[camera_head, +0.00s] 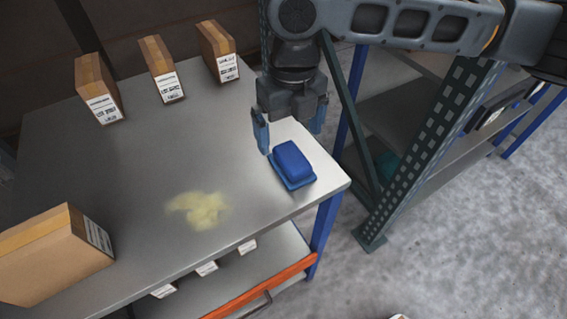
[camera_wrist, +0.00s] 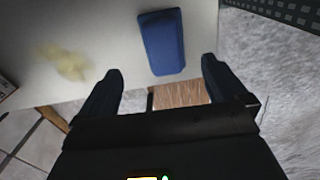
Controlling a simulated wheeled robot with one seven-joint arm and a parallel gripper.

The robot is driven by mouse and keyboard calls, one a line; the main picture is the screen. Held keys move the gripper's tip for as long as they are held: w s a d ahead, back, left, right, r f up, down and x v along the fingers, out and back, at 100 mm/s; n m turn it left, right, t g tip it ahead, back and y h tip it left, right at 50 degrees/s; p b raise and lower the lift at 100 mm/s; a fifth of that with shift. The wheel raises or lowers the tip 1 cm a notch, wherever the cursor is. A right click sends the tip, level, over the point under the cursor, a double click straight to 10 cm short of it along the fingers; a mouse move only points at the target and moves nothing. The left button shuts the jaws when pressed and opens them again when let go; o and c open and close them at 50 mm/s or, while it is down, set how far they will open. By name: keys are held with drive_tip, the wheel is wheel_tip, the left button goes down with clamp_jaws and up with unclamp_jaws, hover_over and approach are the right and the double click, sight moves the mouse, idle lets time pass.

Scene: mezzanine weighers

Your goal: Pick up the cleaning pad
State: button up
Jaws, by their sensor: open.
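The cleaning pad (camera_head: 292,162) is blue, with a raised block on a flat base, and sits near the right corner of the grey table. In the wrist view the blue pad (camera_wrist: 162,42) lies ahead of the fingertips, between their lines. My gripper (camera_head: 290,132) is open and empty, with its fingers just behind and above the pad in the head view. In the wrist view my gripper's two fingers (camera_wrist: 161,75) are spread wide with nothing between them. I cannot tell the exact height of the fingers over the table.
A pale yellow smear (camera_head: 200,208) marks the table (camera_head: 130,175) left of the pad. Several cardboard boxes stand on the table, one large box (camera_head: 52,255) at front left. A green metal rack (camera_head: 425,145) stands close to the table's right. A lower shelf (camera_head: 225,285) holds white labels.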

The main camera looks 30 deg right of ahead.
sight(292, 156)
drive_tip(key=shift+d+f, duration=0.2)
drive_tip(key=shift+f, duration=3.7)
drive_tip(key=shift+c, duration=0.3)
drive_tip(key=c, duration=1.1)
drive_tip(key=shift+r, duration=0.1)
drive_tip(key=shift+r, duration=0.6)
wheel_tip(292, 156, up, 3)
drive_tip(key=shift+f, duration=0.1)
drive_tip(key=s+d+r, duration=0.5)
drive_tip(key=d+r, duration=0.2)
drive_tip(key=d, duration=0.3)
drive_tip(key=shift+s+d, duration=0.2)
drive_tip(key=shift+d, duration=0.05)
